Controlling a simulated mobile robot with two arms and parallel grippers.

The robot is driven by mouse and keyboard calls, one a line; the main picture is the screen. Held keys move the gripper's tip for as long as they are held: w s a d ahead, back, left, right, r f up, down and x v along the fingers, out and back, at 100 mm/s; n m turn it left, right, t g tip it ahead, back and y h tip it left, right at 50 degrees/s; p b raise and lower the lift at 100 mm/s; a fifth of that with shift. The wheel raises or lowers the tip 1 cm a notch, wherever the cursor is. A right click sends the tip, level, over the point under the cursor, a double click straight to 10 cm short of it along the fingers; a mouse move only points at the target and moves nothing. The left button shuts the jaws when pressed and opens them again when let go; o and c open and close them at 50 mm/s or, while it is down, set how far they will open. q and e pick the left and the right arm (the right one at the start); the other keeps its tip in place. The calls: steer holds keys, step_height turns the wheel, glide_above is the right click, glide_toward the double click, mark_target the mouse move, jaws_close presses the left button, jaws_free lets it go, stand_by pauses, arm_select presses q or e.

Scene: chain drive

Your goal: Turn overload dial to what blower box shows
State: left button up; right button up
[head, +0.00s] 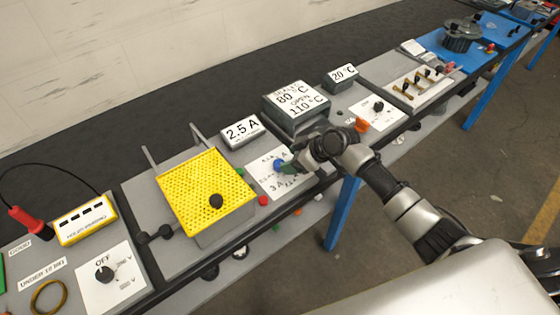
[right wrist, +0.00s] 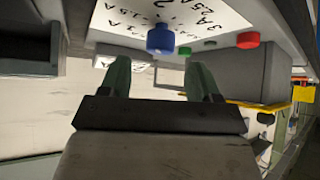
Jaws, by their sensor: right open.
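The overload dial is a blue knob (head: 278,165) on a white plate (head: 262,181) printed with ampere values. In the right wrist view the blue knob (right wrist: 160,38) is just beyond and between the fingertips. Its pointer direction cannot be made out. A grey box (head: 241,131) behind the plate reads "2.5 A"; whether it is the blower box is not marked. My right gripper (head: 290,168) is beside the knob in the head view, partly covering the plate. In the wrist view the gripper (right wrist: 161,72) is open, with nothing between its fingers. My left gripper is out of view.
A yellow mesh guard (head: 205,190) stands left of the plate. A red button (head: 263,201) and a green button (head: 240,172) are near it. A larger box (head: 296,100) reading 80 °C and 110 °C stands behind my right arm. Another dial (head: 378,106) is farther right.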

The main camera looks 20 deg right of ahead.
steer(key=shift+x, duration=2.65)
steer(key=shift+c, duration=0.4)
steer(key=c, duration=0.9)
steer(key=shift+o, duration=0.2)
steer(key=shift+a+r+m+t+h+p, duration=0.1)
steer(key=shift+r+m+t+h+p, duration=0.2)
steer(key=shift+m+p, duration=0.65)
steer(key=m+t+h+p, duration=0.2)
steer(key=m+h+p, duration=0.1)
steer(key=p, duration=0.3)
steer(key=shift+s+m, duration=0.1)
steer(key=shift+m, duration=0.45)
steer(key=shift+f+m+t+h+p, duration=0.15)
steer(key=shift+m+h+p, duration=0.45)
steer(key=shift+m, duration=0.1)
steer(key=shift+f+m+t+h+p, duration=0.1)
steer(key=shift+m+t+h+p, duration=0.05)
steer(key=shift+m+h+p, duration=0.45)
